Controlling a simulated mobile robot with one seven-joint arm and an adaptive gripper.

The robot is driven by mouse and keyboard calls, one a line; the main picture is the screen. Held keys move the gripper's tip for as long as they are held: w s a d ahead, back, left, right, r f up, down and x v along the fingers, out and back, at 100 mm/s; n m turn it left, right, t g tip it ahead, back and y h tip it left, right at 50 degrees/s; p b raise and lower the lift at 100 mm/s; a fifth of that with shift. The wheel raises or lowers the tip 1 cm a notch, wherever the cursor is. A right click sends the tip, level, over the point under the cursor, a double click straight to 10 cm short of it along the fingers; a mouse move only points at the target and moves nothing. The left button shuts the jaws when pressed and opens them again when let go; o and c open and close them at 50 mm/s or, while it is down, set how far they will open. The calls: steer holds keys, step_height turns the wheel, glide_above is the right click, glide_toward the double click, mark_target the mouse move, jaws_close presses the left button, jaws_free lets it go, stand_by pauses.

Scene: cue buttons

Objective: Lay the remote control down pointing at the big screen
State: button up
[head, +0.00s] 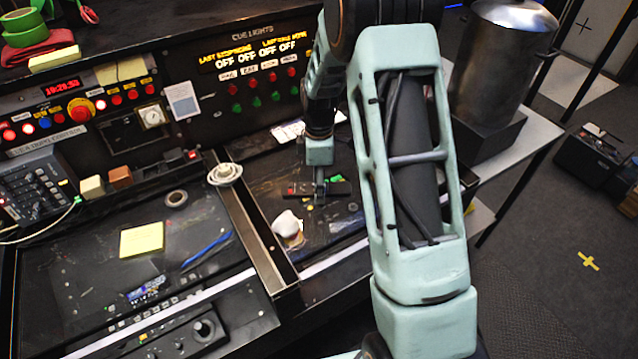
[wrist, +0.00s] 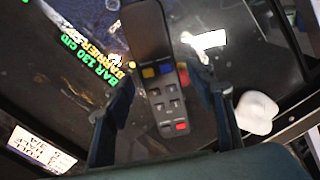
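The remote control (wrist: 165,95) is dark and slim, with yellow, blue, grey and red buttons in the wrist view. It lies lengthwise between the two fingers of my gripper (wrist: 165,82), with a gap on each side. The fingers are apart. In the head view my gripper (head: 319,198) points down at the right part of the desk, over the dark remote (head: 299,189), and partly hides it. I cannot tell the height between them. I cannot identify a big screen for certain; an amber lettered display (head: 255,55) is on the back panel.
A white rounded object (head: 287,224) stands just left and in front of my gripper; it also shows in the wrist view (wrist: 257,112). A raised divider (head: 255,235) crosses the desk. A yellow note pad (head: 142,239) lies left. A metal cylinder (head: 500,65) stands right.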

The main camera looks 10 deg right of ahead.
step_height(320, 180, up, 12)
steer(key=shift+r+b, duration=0.2)
steer(key=shift+b, duration=0.1)
stand_by(0.3)
stand_by(0.4)
